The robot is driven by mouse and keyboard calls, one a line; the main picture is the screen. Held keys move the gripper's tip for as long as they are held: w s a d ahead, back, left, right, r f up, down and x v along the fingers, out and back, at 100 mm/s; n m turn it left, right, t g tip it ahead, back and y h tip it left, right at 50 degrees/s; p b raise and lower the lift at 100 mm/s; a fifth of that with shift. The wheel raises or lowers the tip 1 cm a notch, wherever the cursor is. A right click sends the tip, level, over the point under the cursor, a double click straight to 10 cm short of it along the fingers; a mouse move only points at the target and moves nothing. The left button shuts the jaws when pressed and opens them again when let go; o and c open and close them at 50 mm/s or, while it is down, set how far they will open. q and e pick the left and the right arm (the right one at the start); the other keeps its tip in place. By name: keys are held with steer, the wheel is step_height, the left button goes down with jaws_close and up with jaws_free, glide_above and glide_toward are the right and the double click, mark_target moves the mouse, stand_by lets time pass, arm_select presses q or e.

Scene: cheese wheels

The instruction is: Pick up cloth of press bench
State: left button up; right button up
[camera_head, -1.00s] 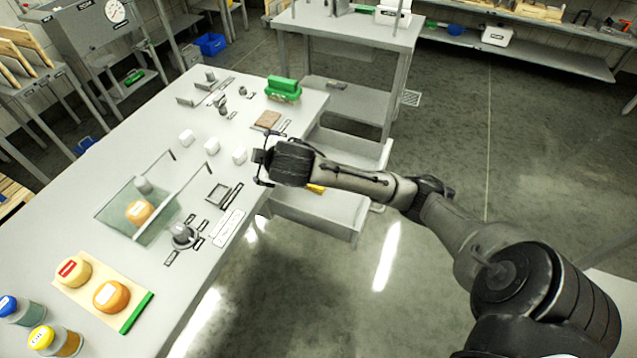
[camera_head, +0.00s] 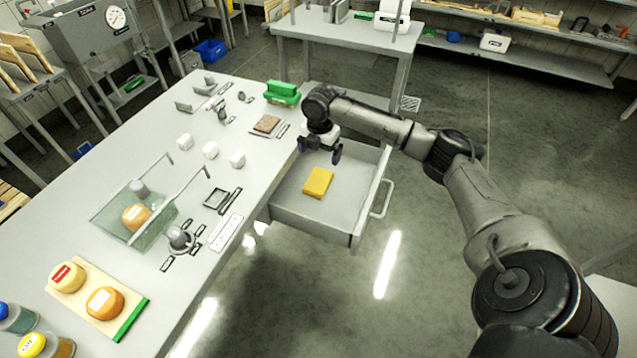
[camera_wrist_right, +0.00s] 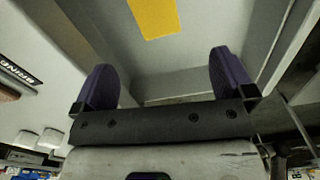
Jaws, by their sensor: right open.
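A folded yellow cloth (camera_head: 318,182) lies flat in an open drawer (camera_head: 342,218) under the bench's right side. It also shows at the top of the right wrist view (camera_wrist_right: 156,16), partly cut off by the frame edge. My right gripper (camera_head: 319,153) is over the back part of the drawer, pointing down, apart from the cloth. Its two dark fingers stand wide apart with nothing between them, as the right wrist view (camera_wrist_right: 163,72) also shows. My left gripper is not in view.
The rest of the drawer floor looks clear. The drawer walls surround the cloth.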

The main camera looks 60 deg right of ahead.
steer(key=n+b, duration=0.1)
steer(key=b, duration=0.2)
glide_above(318, 182)
steer(key=f, duration=0.8)
steer(key=shift+s+a+f, duration=0.1)
steer(key=shift+s+f, duration=0.2)
steer(key=shift+w+f+b, duration=0.15)
steer(key=shift+f+b, duration=0.65)
steer(key=shift+f, duration=0.55)
steer(key=shift+w+f+b, duration=0.15)
steer(key=shift+f+b, duration=0.6)
steer(key=shift+f, duration=0.55)
steer(key=shift+c, duration=0.4)
steer(key=c, duration=0.8)
steer(key=shift+r, duration=0.1)
steer(key=shift+c, duration=0.2)
